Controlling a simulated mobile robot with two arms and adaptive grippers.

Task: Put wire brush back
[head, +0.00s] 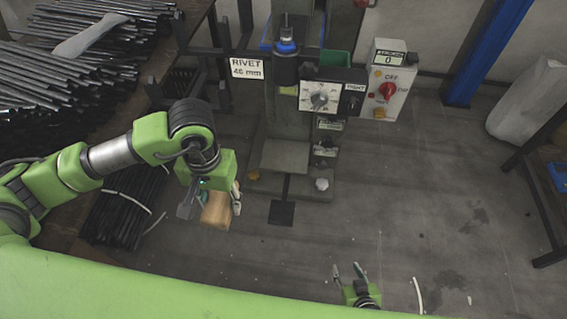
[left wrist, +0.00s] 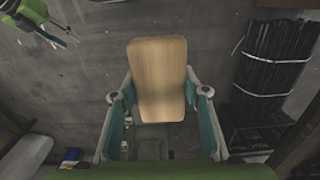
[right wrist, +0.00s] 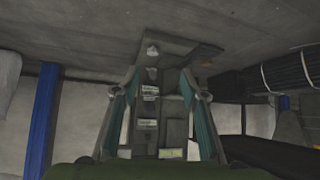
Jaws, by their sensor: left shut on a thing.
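A wooden block-like object, likely the wire brush (head: 216,212), is held between the fingers of my left gripper (head: 212,205). Its smooth tan wooden face fills the space between the fingers in the left wrist view (left wrist: 158,75); no bristles show. My left gripper holds it in the air above the floor, left of the rivet press (head: 290,110). My right gripper (head: 349,272) is low at the bottom of the head view, its fingers apart with nothing between them. In the right wrist view its fingers (right wrist: 158,88) are apart, with the press beyond.
A dark table (head: 150,75) with piles of black rods (head: 50,90) stands at the left. Bundled rods (head: 125,205) lie below it. A control box (head: 387,80) is right of the press. A blue post (head: 487,50) stands behind. The floor (head: 420,190) at the right is largely clear.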

